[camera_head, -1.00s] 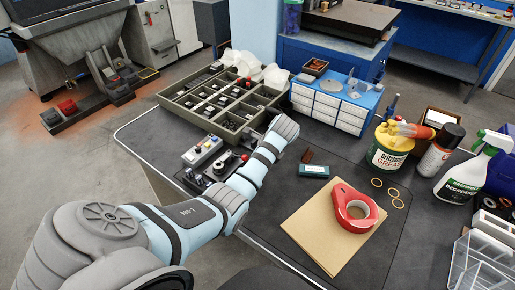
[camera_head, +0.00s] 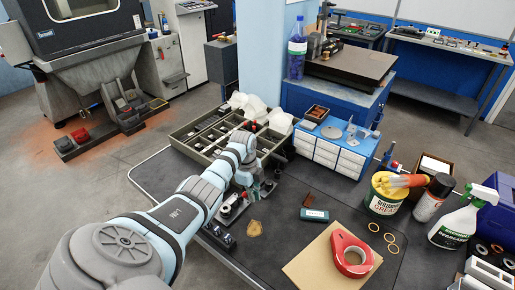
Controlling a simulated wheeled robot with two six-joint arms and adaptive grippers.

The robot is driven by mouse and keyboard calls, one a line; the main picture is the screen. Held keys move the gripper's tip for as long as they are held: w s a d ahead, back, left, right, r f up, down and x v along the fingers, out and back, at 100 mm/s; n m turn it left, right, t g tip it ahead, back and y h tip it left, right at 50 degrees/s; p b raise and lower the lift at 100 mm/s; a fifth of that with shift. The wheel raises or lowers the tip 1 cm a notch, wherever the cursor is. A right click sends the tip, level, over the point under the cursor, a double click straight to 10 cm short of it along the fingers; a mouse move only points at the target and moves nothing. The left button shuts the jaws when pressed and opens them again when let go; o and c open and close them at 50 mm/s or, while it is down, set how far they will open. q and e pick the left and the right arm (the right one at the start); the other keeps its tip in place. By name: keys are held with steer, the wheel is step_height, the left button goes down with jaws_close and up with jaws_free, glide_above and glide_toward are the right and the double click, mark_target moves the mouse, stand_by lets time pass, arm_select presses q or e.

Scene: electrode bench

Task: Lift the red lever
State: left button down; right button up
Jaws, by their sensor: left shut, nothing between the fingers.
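No red lever can be made out clearly now; the bench devices (camera_head: 228,211) next to my left arm are partly covered by it. My left gripper (camera_head: 268,190) points down over the bench just beside these devices, in front of the sectioned tray. It is shut with nothing held. Whether it touches a device cannot be told. My right gripper is not in view.
A sectioned tray (camera_head: 185,139) lies behind my left arm. A brown shield-shaped piece (camera_head: 255,228) lies near the arm.

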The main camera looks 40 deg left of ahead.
arm_select(q)
steer(key=shift+s+a+r+b, duration=0.1)
steer(key=shift+a+r+b, duration=0.25)
steer(key=shift+a, duration=0.3)
steer(key=shift+s+a+r+b, duration=0.1)
steer(key=shift+a+r+b, duration=0.2)
steer(key=shift+a, duration=0.4)
steer(key=shift+a+r+b, duration=0.25)
steer(key=shift+a+r, duration=0.1)
steer(key=shift+a, duration=0.3)
steer(key=shift+a+r, duration=0.2)
steer(key=shift+a, duration=0.1)
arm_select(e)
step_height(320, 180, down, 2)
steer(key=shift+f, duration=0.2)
arm_select(q)
steer(key=shift+s+a, duration=0.15)
steer(key=shift+a, duration=0.1)
steer(key=shift+d, duration=0.1)
